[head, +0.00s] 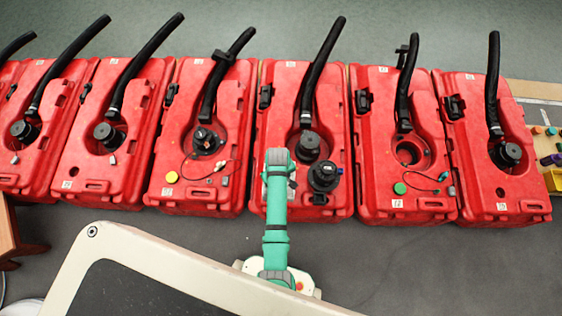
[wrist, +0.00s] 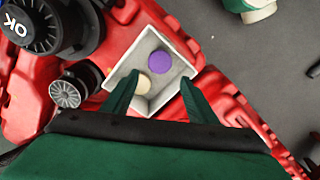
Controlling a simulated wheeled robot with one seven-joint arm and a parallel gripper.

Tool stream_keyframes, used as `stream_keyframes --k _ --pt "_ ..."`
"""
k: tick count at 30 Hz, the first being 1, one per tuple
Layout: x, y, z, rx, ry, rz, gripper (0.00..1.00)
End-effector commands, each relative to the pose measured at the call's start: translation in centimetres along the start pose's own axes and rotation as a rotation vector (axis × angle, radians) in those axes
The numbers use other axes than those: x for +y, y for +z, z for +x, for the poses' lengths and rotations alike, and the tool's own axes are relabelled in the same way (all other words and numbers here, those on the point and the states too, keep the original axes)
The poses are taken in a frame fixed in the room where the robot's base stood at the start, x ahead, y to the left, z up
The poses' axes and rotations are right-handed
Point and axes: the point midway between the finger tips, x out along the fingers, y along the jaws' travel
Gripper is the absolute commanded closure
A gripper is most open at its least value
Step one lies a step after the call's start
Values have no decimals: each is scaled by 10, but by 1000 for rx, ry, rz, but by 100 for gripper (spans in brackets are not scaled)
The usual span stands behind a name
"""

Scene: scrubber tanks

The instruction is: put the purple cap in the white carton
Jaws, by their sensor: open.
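The white carton (wrist: 178,91) is open at the top and sits on a red tank, seen from above in the wrist view. The purple cap (wrist: 161,61) lies inside it, near the upper part of its floor. A cream cap (wrist: 141,86) is also inside, lower left of the purple one and partly covered by my left finger. My gripper (wrist: 158,77) is open over the carton, one finger on each side, with nothing between the fingers. In the head view my arm hides most of the carton's place.
Black lids (wrist: 38,25) and a smaller black knob (wrist: 76,85) stand left of the carton. Several red tanks (head: 210,110) with black hoses (head: 322,65) stand in a row. A yellow bin (head: 531,181) is at the far right. Grey floor (head: 420,270) in front is clear.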

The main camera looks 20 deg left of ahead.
Motion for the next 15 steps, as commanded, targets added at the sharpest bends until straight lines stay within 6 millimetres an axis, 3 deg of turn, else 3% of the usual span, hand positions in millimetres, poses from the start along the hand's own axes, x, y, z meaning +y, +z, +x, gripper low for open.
stream_keyframes --k 8,15 --pt "-4 12 4 37 20 31 47" --pt "-17 58 8 230 126 181 47"
